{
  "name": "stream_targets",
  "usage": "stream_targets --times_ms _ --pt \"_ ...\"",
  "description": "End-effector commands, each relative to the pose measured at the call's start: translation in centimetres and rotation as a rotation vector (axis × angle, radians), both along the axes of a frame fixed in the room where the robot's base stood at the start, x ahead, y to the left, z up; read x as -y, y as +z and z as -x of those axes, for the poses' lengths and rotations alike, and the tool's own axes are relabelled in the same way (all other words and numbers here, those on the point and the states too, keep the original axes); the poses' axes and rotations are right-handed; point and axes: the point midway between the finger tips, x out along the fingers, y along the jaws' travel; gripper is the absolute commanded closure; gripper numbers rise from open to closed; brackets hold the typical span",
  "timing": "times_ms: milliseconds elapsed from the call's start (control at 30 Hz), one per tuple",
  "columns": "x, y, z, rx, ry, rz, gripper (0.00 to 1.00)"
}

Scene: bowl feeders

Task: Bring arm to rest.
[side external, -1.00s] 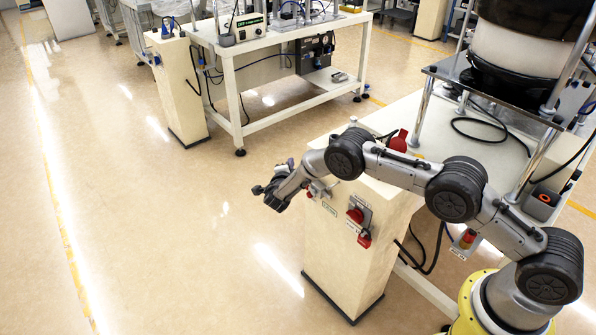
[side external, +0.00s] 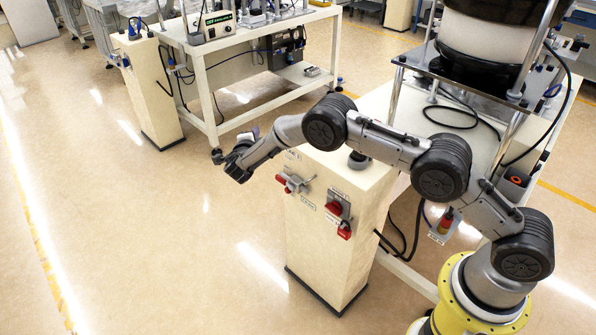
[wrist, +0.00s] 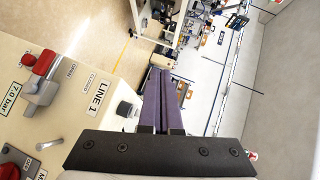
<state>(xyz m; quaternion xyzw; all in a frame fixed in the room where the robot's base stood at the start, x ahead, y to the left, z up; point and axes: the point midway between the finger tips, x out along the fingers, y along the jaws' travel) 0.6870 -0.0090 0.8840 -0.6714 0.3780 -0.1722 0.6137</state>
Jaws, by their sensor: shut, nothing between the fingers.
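My gripper (side external: 225,158) hangs in the air to the left of the cream cabinet, higher than the red valve handle on its front, and apart from it. In the wrist view its two purple fingers (wrist: 159,72) lie together with nothing between them. The cream cabinet (side external: 325,235) stands below my arm. It carries a small valve with a red handle (side external: 293,183) and a larger red switch (side external: 335,208). A black knob (side external: 358,160) sits on its top, partly beneath my arm.
A white workbench (side external: 205,85) with equipment and a second cream cabinet (side external: 150,95) stand at the back. A bowl feeder (side external: 487,45) stands on posts at the right. The floor (side external: 110,220) at the left is clear.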

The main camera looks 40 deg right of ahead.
Motion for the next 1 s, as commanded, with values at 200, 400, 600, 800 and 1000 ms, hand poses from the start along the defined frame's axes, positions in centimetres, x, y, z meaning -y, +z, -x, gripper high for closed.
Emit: stream_targets --times_ms 200,400,600,800,1000 --pt "4.0 14.6 1.5 0.17 -0.105 -0.111 1.0" --pt "7.7 23.8 7.1 0.354 -0.258 -0.334 1.0" --pt "10.5 29.9 15.0 0.589 -0.441 -0.63 1.0" --pt "11.7 33.1 24.1 0.86 -0.66 -0.973 1.0" --pt "11.3 33.3 33.5 1.161 -0.937 -1.344 1.0"
